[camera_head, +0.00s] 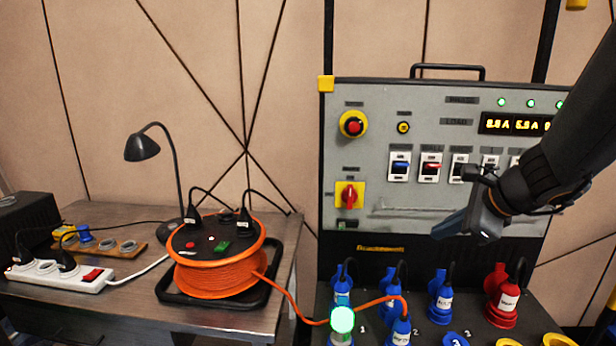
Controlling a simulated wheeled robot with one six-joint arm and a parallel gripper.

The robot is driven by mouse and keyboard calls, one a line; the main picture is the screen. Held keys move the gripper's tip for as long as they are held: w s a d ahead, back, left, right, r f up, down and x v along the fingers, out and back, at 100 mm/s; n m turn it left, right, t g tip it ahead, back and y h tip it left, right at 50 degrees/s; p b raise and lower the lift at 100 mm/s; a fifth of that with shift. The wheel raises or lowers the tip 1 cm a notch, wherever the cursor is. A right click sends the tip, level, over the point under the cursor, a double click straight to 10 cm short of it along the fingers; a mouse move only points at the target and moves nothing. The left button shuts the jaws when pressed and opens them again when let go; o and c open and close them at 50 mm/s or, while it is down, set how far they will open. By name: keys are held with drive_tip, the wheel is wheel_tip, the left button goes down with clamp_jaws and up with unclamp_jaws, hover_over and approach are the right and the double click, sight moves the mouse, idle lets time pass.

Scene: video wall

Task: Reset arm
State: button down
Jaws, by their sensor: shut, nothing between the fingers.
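My gripper (452,229) comes in from the right edge on my black arm. It points down and left and hangs in front of the lower right part of the grey control panel (385,225). Its fingers are shut and hold nothing. It is above the blue plugs (440,297) and the red plug (502,298) on the dark base, with a visible gap in the picture. My arm hides the right part of the panel, including part of the yellow number display (505,124).
On the left table (130,315) are an orange cable reel (222,275), a black lamp (143,148) and a white power strip (60,275). An orange cable runs from the reel to the blue plugs. A green light (342,319) glows there. The space between lamp and panel is open.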

drive_tip(key=s+a+f+n+g+h, duration=0.1)
drive_tip(key=s+a+f+n+g, duration=0.2)
drive_tip(key=s+n, duration=0.6)
drive_tip(key=s+a+f+n+g+h, duration=0.2)
drive_tip(key=s+a+f+n+g, duration=0.2)
drive_tip(key=n, duration=1)
drive_tip(key=shift+s+a+f+g, duration=0.3)
drive_tip(key=shift+s+a+f, duration=1.5)
drive_tip(key=shift+s+f, duration=0.7)
drive_tip(key=shift+s+r, duration=0.15)
